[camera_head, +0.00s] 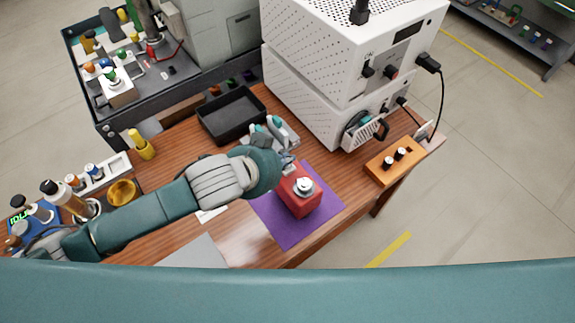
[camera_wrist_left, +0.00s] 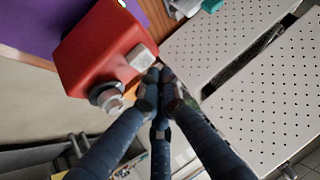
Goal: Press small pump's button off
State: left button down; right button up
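A small red pump box (camera_head: 301,196) stands on a purple mat (camera_head: 268,212) with a round metal fitting (camera_head: 303,186) on top. In the left wrist view the red pump (camera_wrist_left: 95,48) shows a pale square button-like part (camera_wrist_left: 140,57) beside the metal fitting (camera_wrist_left: 106,97). My left gripper (camera_head: 289,160) is just behind the pump in the head view. In the left wrist view its dark fingers (camera_wrist_left: 161,84) are drawn together with nothing between them. The tips look close to the pale part; I cannot tell whether they touch it. My right gripper is not in view.
Two stacked white perforated boxes (camera_head: 310,105) with switches and cables stand behind the pump. A black tray (camera_head: 231,113) lies behind my left arm.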

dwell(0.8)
pick_arm(q)
jog(key=shift+f, duration=0.15)
jog(key=shift+f, duration=0.25)
jog(key=shift+f, duration=0.15)
dwell(0.5)
jog(key=shift+f, duration=0.65)
dwell(0.3)
jog(key=shift+f, duration=0.1)
dwell(0.4)
jog(key=shift+r+p, duration=1.25)
jog(key=shift+r, duration=0.05)
